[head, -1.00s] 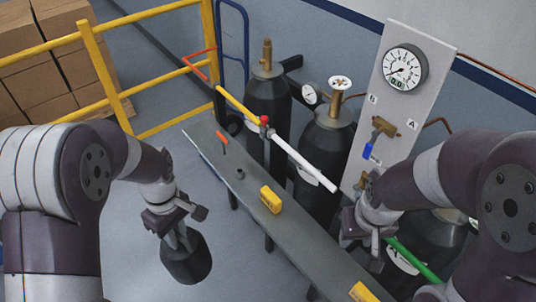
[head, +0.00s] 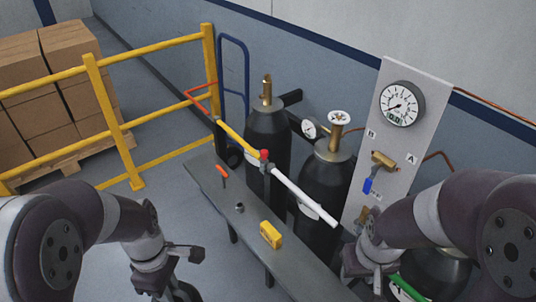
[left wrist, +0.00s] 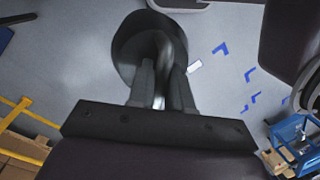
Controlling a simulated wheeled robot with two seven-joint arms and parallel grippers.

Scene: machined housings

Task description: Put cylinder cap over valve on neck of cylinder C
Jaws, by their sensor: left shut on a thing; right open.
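The dark cylinder cap (left wrist: 127,45) hangs in my left gripper (left wrist: 162,78), whose two fingers are shut on it in the left wrist view. In the head view, my left gripper (head: 172,280) is at the bottom left, and the cap is mostly cut off by the frame edge. The rear-left black cylinder (head: 266,135) stands upright with a bare brass valve (head: 267,88) on its neck. I cannot read a letter C on it. My right gripper (head: 372,278) is open at the lower right, beside the bench and near a green bar.
A narrow grey bench (head: 250,222) carries a yellow box (head: 270,235) and small tools. A white, yellow and red bar (head: 300,193) crosses before the cylinders. A second cylinder (head: 322,170) has a gauge. A yellow railing (head: 105,110) stands left; floor between is clear.

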